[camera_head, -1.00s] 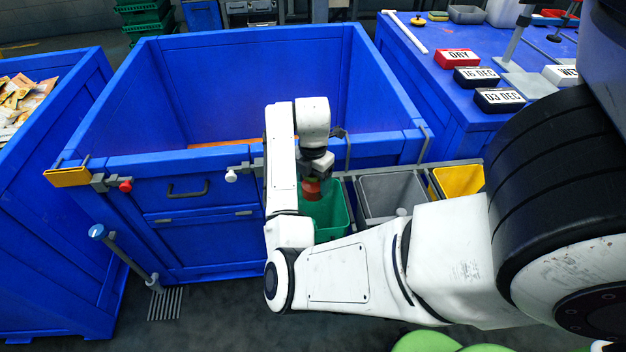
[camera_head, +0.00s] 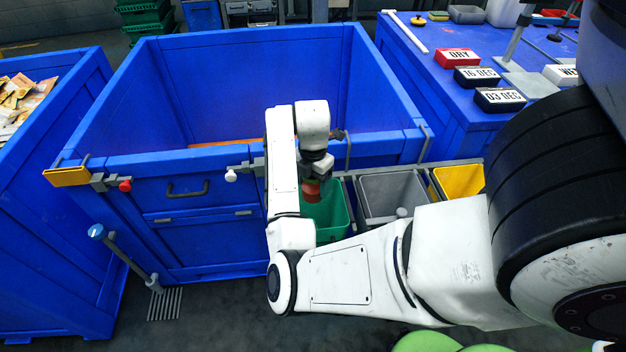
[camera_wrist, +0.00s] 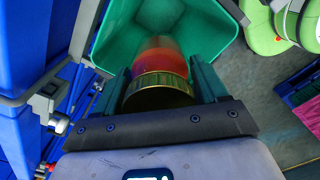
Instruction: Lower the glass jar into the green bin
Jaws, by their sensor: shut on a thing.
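The glass jar (camera_wrist: 158,92) shows in the wrist view with a gold lid and red-orange contents. Its lid end is towards the camera. My gripper (camera_wrist: 165,85) is shut on the jar, with one dark finger on each side of it. In the head view the jar (camera_head: 312,192) is a small red-brown shape below my gripper (camera_head: 314,178). The green bin (camera_head: 333,221) is beneath, and the jar is at or just within its opening; the exact depth cannot be told. In the wrist view the green bin (camera_wrist: 215,28) surrounds the jar's far end.
A grey bin (camera_head: 385,190) and a yellow bin (camera_head: 458,179) stand to the right of the green bin. A large blue crate (camera_head: 130,110) rises behind. A rail with a white knob (camera_head: 231,176) runs along its front, close to my arm.

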